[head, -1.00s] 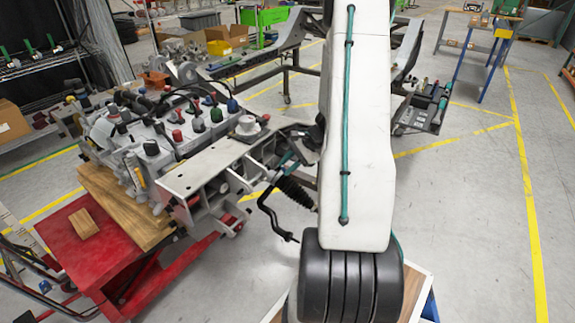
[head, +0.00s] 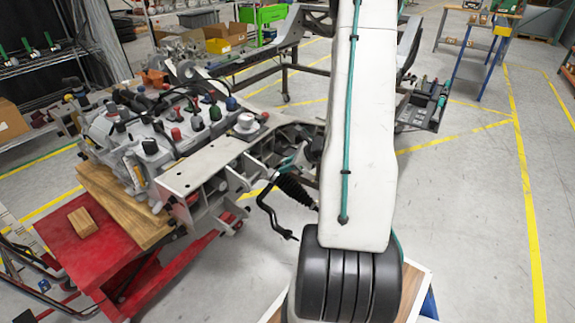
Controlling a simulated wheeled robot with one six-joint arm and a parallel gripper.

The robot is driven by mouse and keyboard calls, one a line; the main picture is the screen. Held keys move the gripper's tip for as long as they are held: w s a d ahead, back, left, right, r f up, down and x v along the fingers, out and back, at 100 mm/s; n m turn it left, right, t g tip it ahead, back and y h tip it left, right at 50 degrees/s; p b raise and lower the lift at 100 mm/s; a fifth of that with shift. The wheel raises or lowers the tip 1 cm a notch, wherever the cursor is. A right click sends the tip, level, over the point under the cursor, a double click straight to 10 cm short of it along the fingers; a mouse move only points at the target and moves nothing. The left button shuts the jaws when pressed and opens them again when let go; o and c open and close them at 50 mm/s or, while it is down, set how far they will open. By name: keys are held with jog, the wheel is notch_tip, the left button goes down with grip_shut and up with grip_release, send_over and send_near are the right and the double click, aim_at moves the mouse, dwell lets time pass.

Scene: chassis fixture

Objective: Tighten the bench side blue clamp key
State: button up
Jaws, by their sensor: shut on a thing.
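A small knob with a blue top (head: 231,103) stands in a row of coloured keys on the grey engine-like assembly (head: 120,135), left of my arm. Green knobs (head: 215,113) and a red knob (head: 176,134) stand beside it. I cannot tell which blue part is the bench side clamp key, or how tight any key is. My white arm link crosses the middle of the view. My gripper does not show and seems to be hidden behind the arm.
The assembly rests on wooden boards (head: 120,205) on a red cart (head: 62,245). A grey chassis bracket (head: 205,165) reaches from it towards my arm, with a black bent rod (head: 268,212) hanging below. A tool tray (head: 425,108) stands right of my arm.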

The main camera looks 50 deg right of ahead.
jog(key=shift+a+m+h, duration=0.1)
jog(key=shift+m+h, duration=0.5)
jog(key=shift+m, duration=0.7)
jog(key=o, duration=1)
jog(key=v, duration=0.7)
jog(key=shift+s+r, duration=0.25)
jog(key=shift+s, duration=0.1)
